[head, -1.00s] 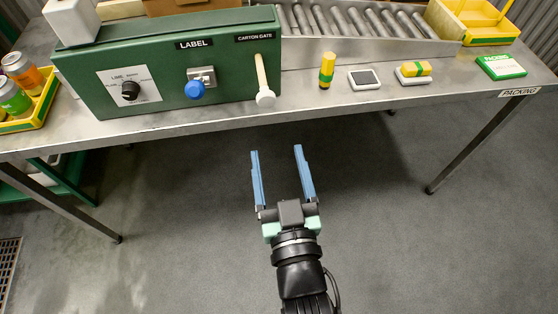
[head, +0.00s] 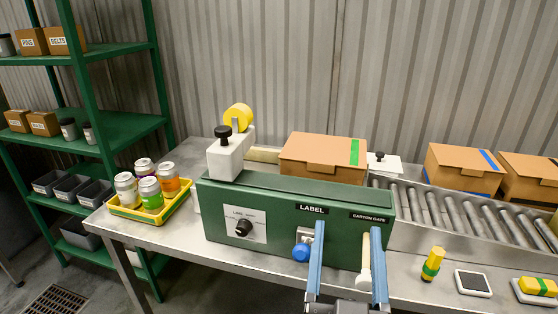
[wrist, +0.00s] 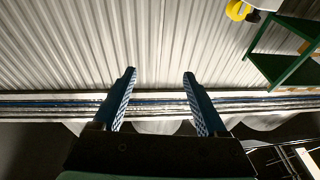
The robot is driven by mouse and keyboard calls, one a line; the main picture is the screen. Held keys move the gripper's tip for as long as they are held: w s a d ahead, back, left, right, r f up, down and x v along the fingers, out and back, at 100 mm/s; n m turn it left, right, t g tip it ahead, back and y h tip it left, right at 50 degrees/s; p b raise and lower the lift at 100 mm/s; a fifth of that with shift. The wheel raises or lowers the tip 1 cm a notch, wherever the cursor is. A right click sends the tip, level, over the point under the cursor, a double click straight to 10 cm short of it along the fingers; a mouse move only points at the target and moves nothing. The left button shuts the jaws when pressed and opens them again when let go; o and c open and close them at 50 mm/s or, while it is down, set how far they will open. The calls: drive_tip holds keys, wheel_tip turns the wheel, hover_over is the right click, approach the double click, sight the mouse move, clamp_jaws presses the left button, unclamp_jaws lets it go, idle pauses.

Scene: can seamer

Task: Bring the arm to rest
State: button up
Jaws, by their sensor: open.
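My gripper (head: 347,232) shows at the lower middle of the head view, its two blue fingers apart and pointing up. I cannot tell from this how far the fingers are from the box. In the wrist view the gripper (wrist: 160,82) is open with nothing between its fingers. Behind them are the corrugated wall (wrist: 75,45) and a blurred band of pipes.
The steel table (head: 225,251) carries a yellow tray (head: 157,215) of cans at left. A cardboard box (head: 323,158) stands behind the machine box, with a roller conveyor (head: 462,212) at right. A blue knob (head: 301,252) sticks out in front. Green shelving (head: 118,130) stands at left.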

drive_tip(key=s+a+r+t+y+p, duration=0.1)
drive_tip(key=s+a+r+t, duration=0.1)
drive_tip(key=r, duration=0.9)
drive_tip(key=s+a+r+n+t+y+p, duration=0.1)
drive_tip(key=a+r, duration=0.3)
drive_tip(key=r, duration=0.8)
drive_tip(key=s+a+r+n+t+y+p, duration=0.1)
drive_tip(key=s+a+r+t+y+p, duration=0.1)
drive_tip(key=r, duration=1)
drive_tip(key=shift+s+a+t, duration=0.55)
drive_tip(key=shift+s+t, duration=0.15)
drive_tip(key=shift+t, duration=0.1)
